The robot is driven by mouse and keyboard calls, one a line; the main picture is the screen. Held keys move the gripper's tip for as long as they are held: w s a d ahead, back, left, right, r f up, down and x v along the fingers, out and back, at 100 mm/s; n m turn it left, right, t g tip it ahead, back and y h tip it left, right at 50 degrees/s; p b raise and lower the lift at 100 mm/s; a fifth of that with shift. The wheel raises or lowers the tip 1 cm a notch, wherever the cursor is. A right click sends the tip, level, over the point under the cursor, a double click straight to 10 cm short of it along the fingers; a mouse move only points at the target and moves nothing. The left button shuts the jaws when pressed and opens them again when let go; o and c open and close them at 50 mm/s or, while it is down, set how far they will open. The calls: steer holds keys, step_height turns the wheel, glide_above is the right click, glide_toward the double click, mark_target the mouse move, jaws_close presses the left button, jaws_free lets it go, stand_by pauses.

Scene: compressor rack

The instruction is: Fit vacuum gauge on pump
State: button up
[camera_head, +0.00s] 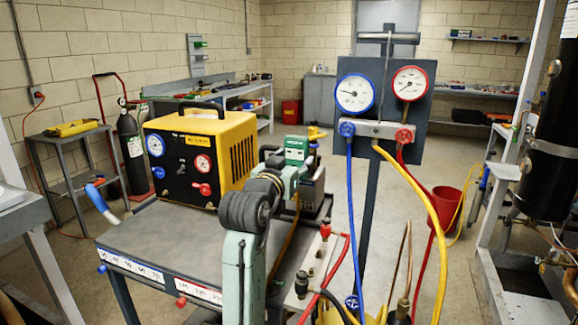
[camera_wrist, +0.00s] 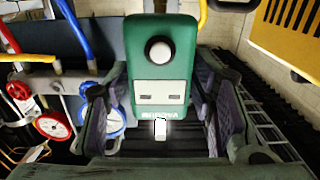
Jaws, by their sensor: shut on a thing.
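The vacuum gauge (camera_head: 297,147) is a green, box-shaped device. In the wrist view the gauge (camera_wrist: 160,72) shows a round white button, a pale label panel and a bright lit spot at its lower end. My gripper (camera_wrist: 162,118) is shut on it, with one dark finger pad on each side. In the head view my gripper (camera_head: 272,176) holds the gauge up above the cart top. A dark grey, box-like body (camera_head: 314,190), perhaps the pump, stands just behind and below the gauge. My arm hides much of it, and I cannot tell whether gauge and body touch.
A yellow and black machine (camera_head: 200,158) stands on the grey cart (camera_head: 150,235), left of my arm. A gauge manifold (camera_head: 382,130) with blue, yellow and red hoses hangs on a post to the right. A fittings block (camera_head: 312,275) sits at the cart's right edge.

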steer(key=p+x, duration=0.1)
steer(key=x, duration=0.7)
steer(key=shift+w+f, duration=0.1)
steer(key=shift+w, duration=0.2)
stand_by(1.2)
steer(key=o, duration=1.2)
steer(key=shift+c, duration=0.2)
steer(key=shift+o, duration=0.4)
steer(key=shift+o, duration=1.2)
